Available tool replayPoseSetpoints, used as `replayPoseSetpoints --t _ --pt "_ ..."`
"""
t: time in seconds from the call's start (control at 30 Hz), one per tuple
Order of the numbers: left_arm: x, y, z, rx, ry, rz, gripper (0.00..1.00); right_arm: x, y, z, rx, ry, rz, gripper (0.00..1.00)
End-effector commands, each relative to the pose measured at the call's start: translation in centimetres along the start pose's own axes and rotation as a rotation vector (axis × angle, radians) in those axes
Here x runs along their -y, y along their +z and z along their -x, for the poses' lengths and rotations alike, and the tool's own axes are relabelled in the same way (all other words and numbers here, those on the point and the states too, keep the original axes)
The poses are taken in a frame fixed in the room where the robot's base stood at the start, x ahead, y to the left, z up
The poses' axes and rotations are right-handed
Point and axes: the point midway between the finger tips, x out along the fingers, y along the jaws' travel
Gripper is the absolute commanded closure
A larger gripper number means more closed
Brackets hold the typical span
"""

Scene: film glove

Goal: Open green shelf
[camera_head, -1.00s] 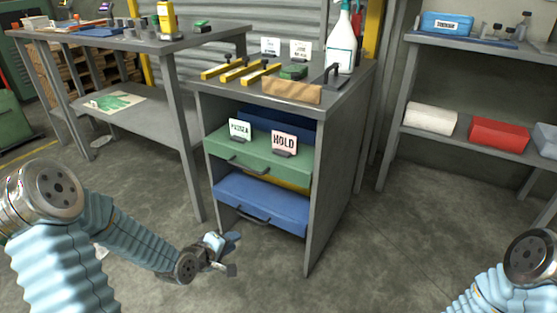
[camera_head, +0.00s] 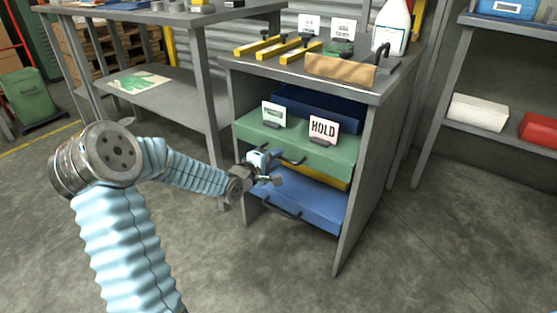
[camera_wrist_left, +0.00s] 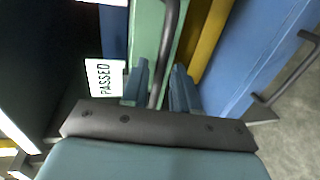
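The green shelf (camera_head: 335,162) is a drawer-like tray in the grey cabinet, with a dark bar handle (camera_head: 292,161) on its front. It also shows in the left wrist view (camera_wrist_left: 146,32), with its handle (camera_wrist_left: 168,45) running down between my fingers. My left gripper (camera_head: 270,169) is at the left part of this handle. In the left wrist view its two blue fingers (camera_wrist_left: 160,88) are apart, one on each side of the handle, with gaps visible. Whether the handle's near end touches them is hard to tell. My right gripper is out of view.
A blue drawer (camera_head: 310,203) with its own handle (camera_head: 281,208) is below, and a yellow one (camera_head: 325,180) shows between. Passed (camera_head: 274,114) and hold (camera_head: 323,130) signs stand on the green shelf. A workbench (camera_head: 165,15) is left; the floor in front is clear.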

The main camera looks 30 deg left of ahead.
Motion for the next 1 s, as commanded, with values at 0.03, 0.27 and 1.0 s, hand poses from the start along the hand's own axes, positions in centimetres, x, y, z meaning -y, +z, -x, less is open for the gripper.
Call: replayPoseSetpoints --t 0.03,0.27,1.0 --pt "0.1 0.1 -0.7 0.002 0.001 0.0 0.71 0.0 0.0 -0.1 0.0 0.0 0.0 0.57" --pt "0.0 0.0 -2.0 0.0 -0.001 0.0 0.71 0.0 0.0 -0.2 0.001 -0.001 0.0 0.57" --pt "0.1 0.0 -2.0 -0.001 -0.002 0.0 1.0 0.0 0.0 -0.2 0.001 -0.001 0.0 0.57"
